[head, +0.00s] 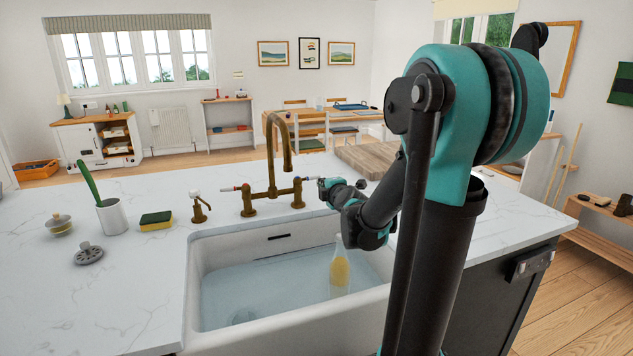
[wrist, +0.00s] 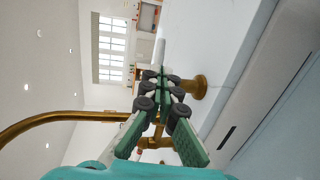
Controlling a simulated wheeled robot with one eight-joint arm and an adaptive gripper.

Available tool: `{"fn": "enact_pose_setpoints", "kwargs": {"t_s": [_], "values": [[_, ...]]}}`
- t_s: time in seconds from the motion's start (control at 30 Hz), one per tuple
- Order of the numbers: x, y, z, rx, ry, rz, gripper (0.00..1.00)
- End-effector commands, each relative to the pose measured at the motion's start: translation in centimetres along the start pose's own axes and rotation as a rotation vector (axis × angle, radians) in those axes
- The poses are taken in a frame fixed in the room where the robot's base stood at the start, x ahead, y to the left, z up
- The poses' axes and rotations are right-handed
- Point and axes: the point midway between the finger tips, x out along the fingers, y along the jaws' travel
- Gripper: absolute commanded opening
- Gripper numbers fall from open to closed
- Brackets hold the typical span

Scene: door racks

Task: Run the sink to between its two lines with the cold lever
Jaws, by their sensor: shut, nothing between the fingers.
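The white sink (head: 200,345) is set in the marble counter and holds clear bluish water (head: 275,285). A dark slot (head: 279,238) is on its back wall; I cannot make out two separate level lines. The brass tap (head: 271,165) stands behind the sink, its spout over it. Its left lever (head: 229,188) has a red mark. The right lever (head: 309,178) points right, its tip close to my gripper (head: 325,184). In the wrist view my gripper (wrist: 160,75) is shut and empty, its fingers hiding part of the tap. Contact with the lever cannot be told. No stream is visible.
A bottle with yellow contents (head: 340,272) stands in the sink. Left of it are a brass dispenser (head: 200,208), a sponge (head: 156,221), a white pot (head: 112,216) and a strainer (head: 89,254). A wooden board (head: 368,158) lies behind my arm. The left counter front is clear.

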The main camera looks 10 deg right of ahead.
Motion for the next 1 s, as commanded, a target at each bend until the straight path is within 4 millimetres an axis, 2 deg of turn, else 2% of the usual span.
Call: {"fn": "enact_pose_setpoints", "kwargs": {"t_s": [0.2, 0.43, 1.0], "values": [[3.3, 0.0, 0.0, 0.001, 0.0, 0.001, 0.0], [5.6, 0.0, 0.0, 0.001, 0.0, 0.001, 0.0], [6.5, 0.0, 0.1, 0.001, -0.001, 0.001, 0.0]]}}
